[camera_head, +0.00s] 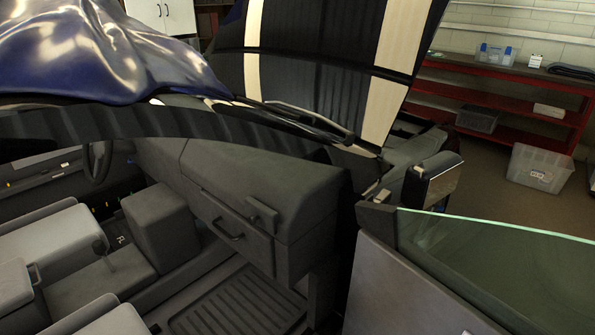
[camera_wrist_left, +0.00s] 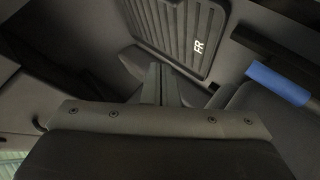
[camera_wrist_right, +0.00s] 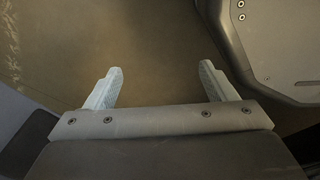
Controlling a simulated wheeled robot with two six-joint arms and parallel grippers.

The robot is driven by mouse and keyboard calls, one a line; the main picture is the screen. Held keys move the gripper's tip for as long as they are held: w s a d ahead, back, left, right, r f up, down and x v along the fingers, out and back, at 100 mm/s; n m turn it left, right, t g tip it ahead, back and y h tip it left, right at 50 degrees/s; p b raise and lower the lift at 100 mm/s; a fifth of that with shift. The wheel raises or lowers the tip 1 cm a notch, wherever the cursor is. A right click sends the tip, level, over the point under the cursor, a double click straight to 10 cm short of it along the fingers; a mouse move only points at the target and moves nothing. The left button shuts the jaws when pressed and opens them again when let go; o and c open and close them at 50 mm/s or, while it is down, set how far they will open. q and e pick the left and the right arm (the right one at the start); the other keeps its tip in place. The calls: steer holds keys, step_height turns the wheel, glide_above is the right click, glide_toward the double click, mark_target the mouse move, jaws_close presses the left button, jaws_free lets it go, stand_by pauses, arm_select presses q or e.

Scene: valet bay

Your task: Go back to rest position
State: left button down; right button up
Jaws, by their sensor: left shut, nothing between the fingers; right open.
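Neither gripper shows in the head view. In the left wrist view my left gripper (camera_wrist_left: 160,78) is shut, its two fingers together with nothing between them. It is inside the car, with a dark ribbed floor mat (camera_wrist_left: 172,30) marked FR beyond its tips. In the right wrist view my right gripper (camera_wrist_right: 161,72) is open and empty, its fingers wide apart over bare brown floor (camera_wrist_right: 150,35).
The head view shows the dashboard's glove box (camera_head: 225,237), seats (camera_head: 50,245), a ribbed mat (camera_head: 235,302) and the door with its glass (camera_head: 490,255). A blue bar-like thing (camera_wrist_left: 278,82) lies right of my left gripper. A grey panel (camera_wrist_right: 285,45) stands right of my right gripper.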

arm_select(q)
steer(key=s+a+f+m+g+p, duration=0.1)
steer(key=s+a+f+m+g, duration=0.2)
steer(key=s, duration=0.9)
steer(key=s+a+f+m+g+p, duration=0.1)
steer(key=s+a+f+m+g, duration=0.2)
steer(key=s, duration=0.9)
steer(key=s+a+f+m+g+y+p, duration=0.1)
steer(key=s+f, duration=0.4)
steer(key=s, duration=0.8)
steer(key=a+m+g, duration=0.1)
steer(key=a+g, duration=0.1)
steer(key=shift+f+m+g, duration=0.2)
steer(key=shift+m+g, duration=0.1)
steer(key=shift+m, duration=0.1)
arm_select(e)
steer(key=r, duration=0.3)
steer(key=shift+s+r, duration=0.25)
steer(key=shift+s, duration=0.1)
arm_select(q)
steer(key=shift+s, duration=0.1)
